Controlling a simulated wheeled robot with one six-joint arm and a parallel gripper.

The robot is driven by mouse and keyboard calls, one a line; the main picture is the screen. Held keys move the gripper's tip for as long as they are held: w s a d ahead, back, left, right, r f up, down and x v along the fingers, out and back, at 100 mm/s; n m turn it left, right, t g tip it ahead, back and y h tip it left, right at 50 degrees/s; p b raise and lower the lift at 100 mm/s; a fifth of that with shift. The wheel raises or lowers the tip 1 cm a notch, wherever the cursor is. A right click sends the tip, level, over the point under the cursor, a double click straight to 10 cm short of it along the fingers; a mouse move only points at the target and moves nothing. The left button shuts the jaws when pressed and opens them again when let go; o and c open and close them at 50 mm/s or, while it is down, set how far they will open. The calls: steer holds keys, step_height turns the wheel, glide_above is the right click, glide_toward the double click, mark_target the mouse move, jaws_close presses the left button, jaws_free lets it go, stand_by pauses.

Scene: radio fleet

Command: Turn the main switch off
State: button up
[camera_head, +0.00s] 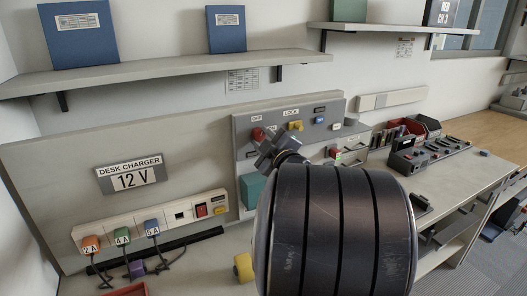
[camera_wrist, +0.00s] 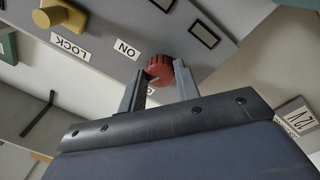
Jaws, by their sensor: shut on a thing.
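The main switch is a red round knob (camera_head: 257,134) on the grey upright panel (camera_head: 240,150). In the wrist view the red knob (camera_wrist: 160,68) sits between the fingertips of my gripper (camera_wrist: 160,80), which is shut on it. A white ON label (camera_wrist: 127,49) is beside the knob, and a second label is partly hidden behind a finger. In the head view my gripper (camera_head: 268,146) reaches the panel just below the knob, and my wrist hides the panel's lower part. I cannot tell the knob's exact setting.
A yellow LOCK knob (camera_head: 295,125) is right of the red knob. A charger strip (camera_head: 150,222) with several coloured plugs and cables lies to the left, under the 12 V sign (camera_head: 131,174). A red bin (camera_head: 424,126) and a black device (camera_head: 430,152) stand to the right.

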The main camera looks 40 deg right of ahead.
steer(key=shift+n+b, duration=1.55)
steer(key=shift+n, duration=0.85)
steer(key=shift+y, duration=0.3)
steer(key=o, duration=1)
steer(key=v, duration=1)
steer(key=shift+s, duration=0.4)
